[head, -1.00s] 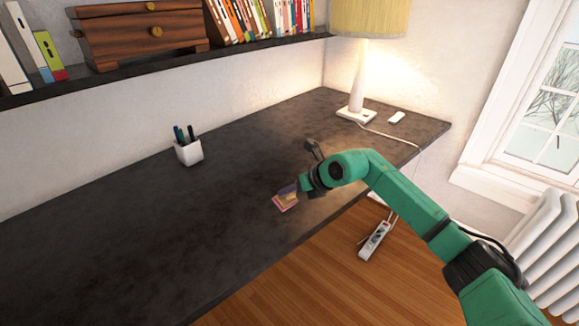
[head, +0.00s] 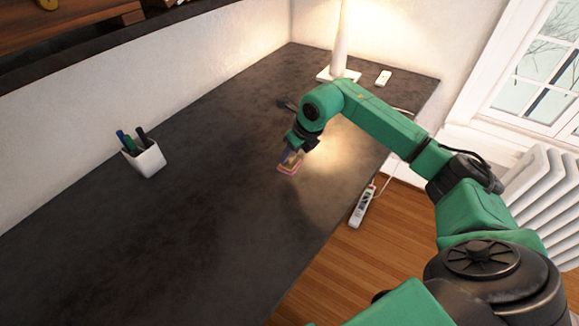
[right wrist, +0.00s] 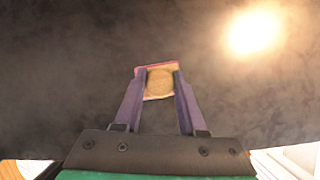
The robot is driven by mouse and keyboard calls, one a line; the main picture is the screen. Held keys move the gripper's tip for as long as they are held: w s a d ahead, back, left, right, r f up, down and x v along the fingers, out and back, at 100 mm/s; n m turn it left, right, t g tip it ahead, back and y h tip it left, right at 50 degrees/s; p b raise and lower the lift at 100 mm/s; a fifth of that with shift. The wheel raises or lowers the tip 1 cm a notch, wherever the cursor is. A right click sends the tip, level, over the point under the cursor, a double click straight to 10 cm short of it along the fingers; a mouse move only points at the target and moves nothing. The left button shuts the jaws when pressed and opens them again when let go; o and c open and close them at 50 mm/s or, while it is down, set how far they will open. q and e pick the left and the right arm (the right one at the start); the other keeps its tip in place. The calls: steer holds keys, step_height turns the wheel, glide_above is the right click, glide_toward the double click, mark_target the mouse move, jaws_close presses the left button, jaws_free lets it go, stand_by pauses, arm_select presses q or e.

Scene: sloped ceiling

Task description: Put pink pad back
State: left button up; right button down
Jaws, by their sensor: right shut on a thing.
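The pink pad (head: 287,168) is a small square with a pink edge and a tan-yellow middle. It shows over the dark desk, right of its middle in the head view. My right gripper (head: 293,157) points down and is shut on the pad. In the right wrist view the pad (right wrist: 158,84) sits between the tips of the purple fingers of this gripper (right wrist: 156,80). I cannot tell how far the pad is above the desk. My left gripper is not in view.
A white pen cup (head: 146,160) stands at the left. A lamp (head: 339,75) and a small white object (head: 383,78) are at the far end. The desk (head: 150,240) between is mostly clear. A power strip (head: 362,206) is beyond the desk's right edge.

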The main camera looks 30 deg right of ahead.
mark_target(290, 161)
step_height(290, 161, down, 3)
steer(key=shift+w+a+f, duration=0.1)
step_height(290, 161, down, 3)
steer(key=shift+r+p, duration=0.1)
steer(key=shift+p, duration=0.35)
steer(key=shift+f, duration=0.35)
steer(key=shift+c, duration=2.4)
jaws_free()
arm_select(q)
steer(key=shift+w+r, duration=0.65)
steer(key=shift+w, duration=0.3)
